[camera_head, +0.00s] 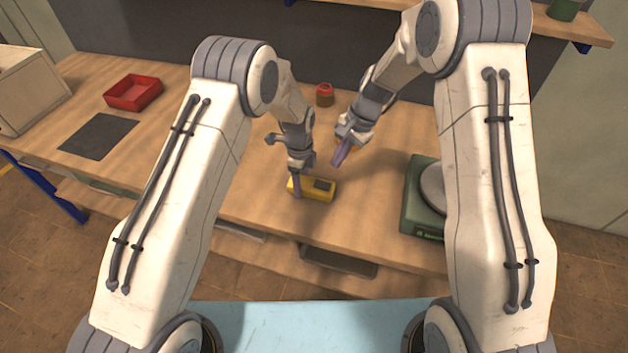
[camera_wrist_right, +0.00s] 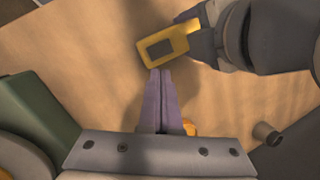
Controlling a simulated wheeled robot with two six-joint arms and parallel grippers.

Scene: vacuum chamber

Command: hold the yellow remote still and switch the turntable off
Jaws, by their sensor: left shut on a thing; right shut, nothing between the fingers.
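The yellow remote (camera_head: 322,190) lies on the wooden bench, with a dark panel on its face. My left gripper (camera_head: 298,186) is shut on the remote's left end in the head view. The remote (camera_wrist_right: 177,47) also shows at the top of the right wrist view, with my left gripper (camera_wrist_right: 212,40) at its right end. My right gripper (camera_head: 337,160) is shut and empty, its fingertips just beyond and right of the remote. In the right wrist view its closed fingers (camera_wrist_right: 160,75) point at the remote's lower edge; whether they touch cannot be told. The turntable (camera_head: 432,187) is a round grey plate on a green base, partly hidden by my right arm.
A red tray (camera_head: 133,92) and a dark mat (camera_head: 98,136) lie at the left of the bench. A red, round object (camera_head: 324,94) stands at the back. An orange thing (camera_wrist_right: 189,128) is mostly hidden behind my right gripper. The bench between remote and turntable is clear.

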